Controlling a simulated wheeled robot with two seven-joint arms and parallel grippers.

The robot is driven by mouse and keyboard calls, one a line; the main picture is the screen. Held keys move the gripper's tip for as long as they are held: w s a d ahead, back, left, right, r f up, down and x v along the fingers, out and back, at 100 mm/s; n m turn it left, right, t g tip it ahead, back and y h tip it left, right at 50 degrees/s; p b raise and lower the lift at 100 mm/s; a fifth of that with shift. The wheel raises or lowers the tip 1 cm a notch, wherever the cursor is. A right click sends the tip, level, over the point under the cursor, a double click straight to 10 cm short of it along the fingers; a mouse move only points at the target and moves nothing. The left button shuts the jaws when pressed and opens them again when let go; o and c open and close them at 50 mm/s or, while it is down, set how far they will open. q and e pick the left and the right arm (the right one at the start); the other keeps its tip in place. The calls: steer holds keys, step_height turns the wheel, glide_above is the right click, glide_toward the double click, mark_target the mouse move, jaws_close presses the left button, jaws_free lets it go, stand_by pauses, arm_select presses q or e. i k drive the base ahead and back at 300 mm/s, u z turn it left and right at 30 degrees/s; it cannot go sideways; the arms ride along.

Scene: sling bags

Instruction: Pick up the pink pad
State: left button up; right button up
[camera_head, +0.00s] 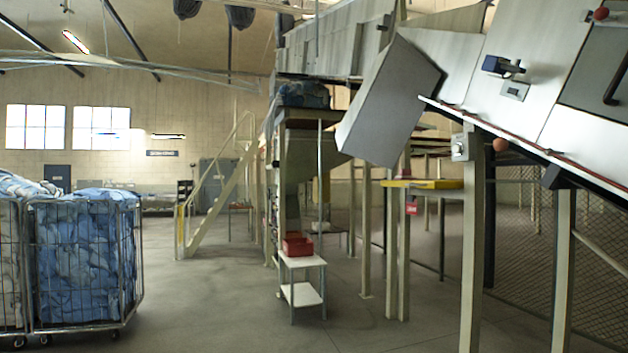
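I see no pink pad in the head view. Neither of my grippers shows in the head view, so their state and anything they hold cannot be seen.
A wire cage cart (86,262) full of blue cloth bundles stands at the left. A small white two-tier table (303,261) with a red bin (297,246) stands mid-floor. A large grey machine (390,100) on posts fills the right. Open floor (215,300) lies between cart and table.

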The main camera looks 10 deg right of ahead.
mark_target(404, 174)
steer(key=u, duration=0.65)
steer(key=i, duration=2.65)
steer(key=z, duration=1.55)
steer(key=i, duration=0.75)
steer(key=z, duration=0.6)
